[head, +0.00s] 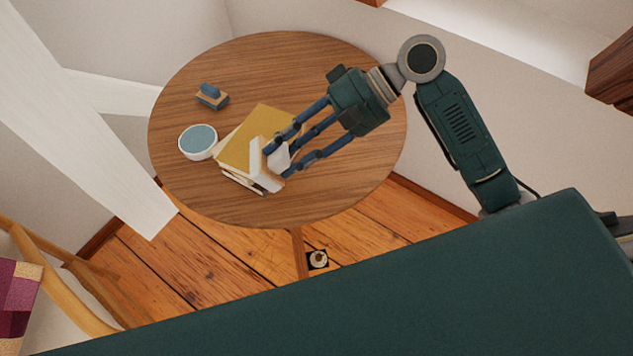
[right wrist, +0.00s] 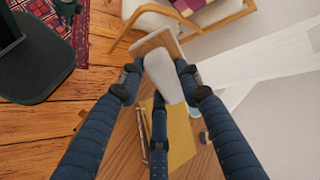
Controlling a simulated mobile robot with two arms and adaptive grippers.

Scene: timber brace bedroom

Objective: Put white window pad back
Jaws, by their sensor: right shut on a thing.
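The white window pad (head: 256,158) has a pale face, a tan board and a rounded white handle. My right gripper (head: 278,161) is shut on that handle, over the front right part of the yellow book. The pad is tilted on edge, and I cannot tell whether it touches the book. In the right wrist view, the fingers (right wrist: 160,82) close around the white handle (right wrist: 166,70), with the tan board (right wrist: 157,42) just beyond it. A blue-handled pad (head: 210,95) rests on the table's far left part. My left gripper is out of view.
The round wooden table (head: 310,65) has free room at the back and right. A yellow book (head: 250,135) lies on a stack beside a white bowl (head: 198,142) with a blue inside. A white timber brace (head: 90,125) slants at the left, near a wooden chair (head: 60,280).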

